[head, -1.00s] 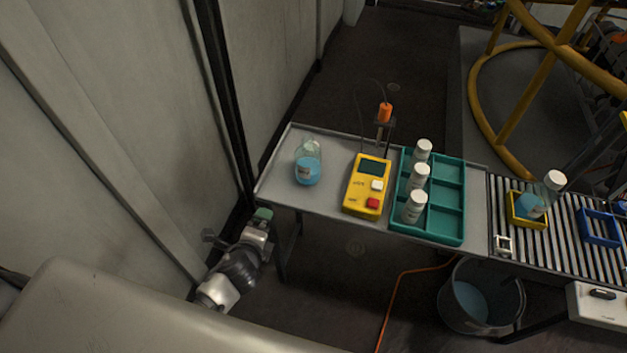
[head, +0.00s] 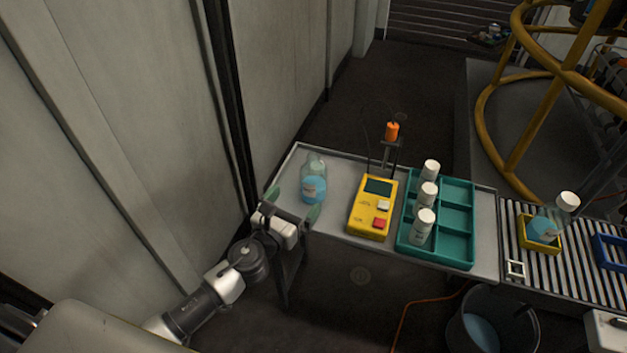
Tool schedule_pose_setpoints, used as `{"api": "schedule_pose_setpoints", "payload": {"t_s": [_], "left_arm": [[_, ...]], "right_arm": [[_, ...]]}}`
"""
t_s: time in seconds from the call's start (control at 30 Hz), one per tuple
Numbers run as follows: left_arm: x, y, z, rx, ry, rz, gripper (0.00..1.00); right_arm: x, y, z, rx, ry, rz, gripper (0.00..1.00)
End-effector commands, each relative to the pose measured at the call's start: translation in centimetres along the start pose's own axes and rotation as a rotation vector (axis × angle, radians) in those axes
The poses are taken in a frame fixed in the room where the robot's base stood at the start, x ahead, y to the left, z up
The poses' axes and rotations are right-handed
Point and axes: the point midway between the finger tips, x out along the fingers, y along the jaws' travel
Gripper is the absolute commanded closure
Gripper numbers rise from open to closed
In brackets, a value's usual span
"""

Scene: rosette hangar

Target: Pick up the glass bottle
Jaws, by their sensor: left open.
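A clear glass bottle (head: 314,187) with blue liquid in its lower part stands upright at the left end of the grey table (head: 345,163). No cap shows on it. My left gripper (head: 292,204) is open and empty, its two green-tipped fingers apart at the table's front left edge. It is just in front of and to the left of the bottle, and the bottle does not look to be between the fingers. I cannot tell if the right fingertip touches the table. My right gripper is not in view.
A yellow meter (head: 372,208) stands right of the bottle, with an orange-topped probe (head: 392,131) behind. A teal tray (head: 456,221) holds white-capped bottles. Another capped bottle (head: 547,224) with blue liquid sits in a yellow holder on the roller conveyor (head: 565,271). A wall rises at left.

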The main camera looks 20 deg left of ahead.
Motion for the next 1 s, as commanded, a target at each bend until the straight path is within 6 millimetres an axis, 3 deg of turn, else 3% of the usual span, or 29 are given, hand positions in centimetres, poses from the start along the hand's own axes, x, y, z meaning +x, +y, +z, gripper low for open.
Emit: {"api": "schedule_pose_setpoints", "payload": {"t_s": [0.1,0.37,0.63,0.97,1.0], "left_arm": [[2.1,0.0,0.1,-0.003,-0.002,0.002,0.01],[4.3,-0.1,0.0,-0.007,0.0,0.002,0.01],[8.2,-0.3,-0.2,-0.008,-0.001,0.003,0.01],[8.9,-0.3,-0.2,-0.008,0.001,0.002,0.01],[8.9,-0.3,-0.2,-0.008,0.001,0.002,0.05]], "right_arm": [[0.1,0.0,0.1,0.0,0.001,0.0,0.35],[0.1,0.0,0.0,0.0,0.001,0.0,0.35],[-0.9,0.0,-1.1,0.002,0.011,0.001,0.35],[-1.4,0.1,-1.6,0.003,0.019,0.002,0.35],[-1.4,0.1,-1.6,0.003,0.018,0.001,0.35]]}}
